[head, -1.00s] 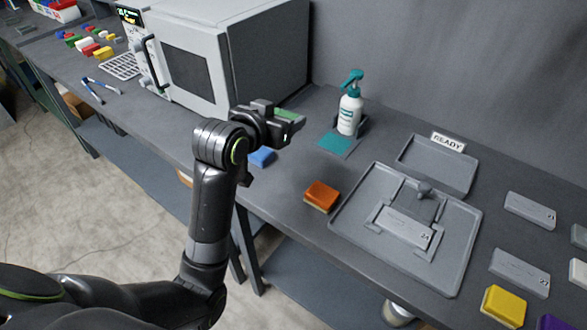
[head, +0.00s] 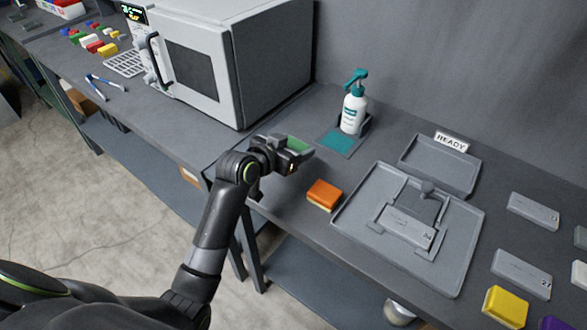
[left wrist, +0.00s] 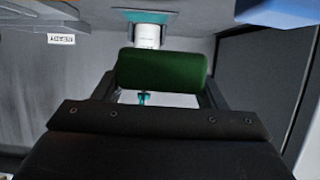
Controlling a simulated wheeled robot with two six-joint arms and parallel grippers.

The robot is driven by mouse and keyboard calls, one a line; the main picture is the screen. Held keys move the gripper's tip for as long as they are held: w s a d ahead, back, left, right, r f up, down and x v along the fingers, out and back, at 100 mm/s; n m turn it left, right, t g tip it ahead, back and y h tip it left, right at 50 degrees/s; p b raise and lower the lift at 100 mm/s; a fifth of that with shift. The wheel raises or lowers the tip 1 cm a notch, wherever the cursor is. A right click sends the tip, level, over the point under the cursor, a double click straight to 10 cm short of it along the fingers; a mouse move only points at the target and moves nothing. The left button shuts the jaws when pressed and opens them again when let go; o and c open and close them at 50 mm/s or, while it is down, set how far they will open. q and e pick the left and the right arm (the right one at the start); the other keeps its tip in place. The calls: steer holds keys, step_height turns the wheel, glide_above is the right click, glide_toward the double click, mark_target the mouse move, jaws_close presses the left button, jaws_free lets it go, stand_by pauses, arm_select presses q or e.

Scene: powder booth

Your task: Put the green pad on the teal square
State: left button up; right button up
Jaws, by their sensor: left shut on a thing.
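The green pad (head: 298,144) is held between the fingers of my left gripper (head: 290,155). The gripper is shut on it, above the bench and left of the teal square. In the left wrist view the pad (left wrist: 163,70) spans the gap between the fingers. The teal square (head: 338,141) lies bare on the bench in front of a white bottle; it also shows at the top of the left wrist view (left wrist: 145,15). My right gripper is not in view.
The white bottle with teal pump (head: 354,112) stands close behind the square. An orange pad (head: 324,194) lies in front of it. A grey tray (head: 345,222) and a READY tray (head: 440,164) are to the right. A white oven (head: 215,60) stands left. A blue thing (left wrist: 280,12) shows in the wrist view.

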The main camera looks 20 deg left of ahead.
mark_target(294, 175)
arm_select(q)
steer(key=shift+f+p, duration=0.45)
steer(key=shift+f, duration=2.95)
steer(key=shift+f, duration=0.2)
steer(key=o, duration=1)
steer(key=shift+s+b, duration=0.1)
steer(key=shift+b, duration=0.25)
